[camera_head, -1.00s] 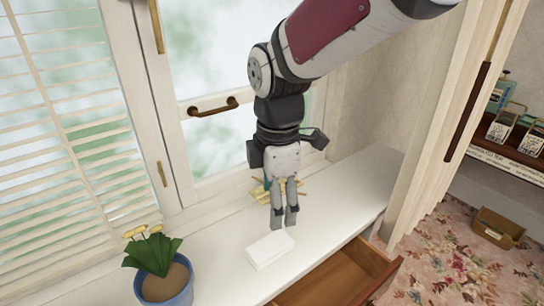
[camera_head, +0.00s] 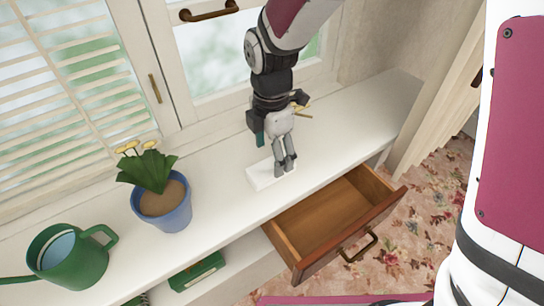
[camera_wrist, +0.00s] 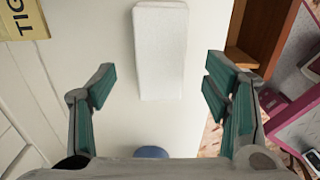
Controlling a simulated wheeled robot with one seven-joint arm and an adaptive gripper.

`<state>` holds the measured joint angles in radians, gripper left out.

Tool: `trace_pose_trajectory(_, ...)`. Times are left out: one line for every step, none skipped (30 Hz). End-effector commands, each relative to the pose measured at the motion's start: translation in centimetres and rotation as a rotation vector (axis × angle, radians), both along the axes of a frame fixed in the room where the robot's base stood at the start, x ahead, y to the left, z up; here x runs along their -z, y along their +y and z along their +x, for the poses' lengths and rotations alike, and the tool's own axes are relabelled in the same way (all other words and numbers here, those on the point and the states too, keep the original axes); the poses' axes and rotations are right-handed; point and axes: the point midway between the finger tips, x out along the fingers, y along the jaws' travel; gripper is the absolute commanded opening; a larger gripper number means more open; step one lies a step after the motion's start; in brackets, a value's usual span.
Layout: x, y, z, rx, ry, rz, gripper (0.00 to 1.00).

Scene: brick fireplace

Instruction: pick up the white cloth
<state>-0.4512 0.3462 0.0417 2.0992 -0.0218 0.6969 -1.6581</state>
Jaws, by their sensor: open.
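The white cloth (camera_head: 263,176) is a folded, flat white block lying on the white window ledge, behind the open drawer. In the wrist view the cloth (camera_wrist: 160,50) lies ahead of the fingers, centred between their lines, its near end about level with the fingertips. My gripper (camera_head: 286,170) points down over the right end of the cloth in the head view and hides part of it. In the wrist view my gripper (camera_wrist: 160,85) is open, with a teal-padded finger on each side and nothing between them. I cannot tell the exact height above the ledge.
An open, empty wooden drawer (camera_head: 323,215) juts out below the ledge. A blue pot with a plant (camera_head: 165,207) and a green watering can (camera_head: 70,258) stand to the left. A yellowish lettered item (camera_wrist: 22,20) lies left of the cloth. The window is close behind.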

Motion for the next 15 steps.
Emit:
trace_pose_trajectory(0.4,0.0,0.0,0.0,0.001,-0.001,0.7)
trace_pose_trajectory(0.7,0.0,-0.1,0.0,0.001,-0.001,0.7)
trace_pose_trajectory(1.3,0.0,-0.1,-0.001,0.002,-0.002,0.7)
trace_pose_trajectory(1.7,0.0,-0.1,-0.001,0.002,-0.002,0.7)
trace_pose_trajectory(2.2,0.0,-0.2,-0.001,0.002,-0.002,0.7)
trace_pose_trajectory(2.9,-0.1,-0.2,-0.002,0.004,-0.003,0.7)
trace_pose_trajectory(3.3,-0.1,-0.2,-0.002,0.002,-0.003,0.7)
trace_pose_trajectory(3.7,-0.1,-0.2,-0.001,0.002,-0.002,0.7)
trace_pose_trajectory(4.2,-0.1,-0.2,0.0,0.002,-0.002,0.7)
trace_pose_trajectory(4.5,-0.1,-0.1,0.0,0.002,-0.001,0.7)
trace_pose_trajectory(4.7,-0.1,-0.1,0.001,0.001,-0.001,0.7)
trace_pose_trajectory(4.9,-0.1,-0.1,0.001,0.001,-0.001,0.7)
trace_pose_trajectory(5.0,-0.1,-0.1,0.001,0.001,-0.001,0.7)
trace_pose_trajectory(5.1,0.0,-0.1,0.001,0.0,0.0,0.7)
trace_pose_trajectory(5.1,0.0,-0.1,0.0,0.0,0.0,0.7)
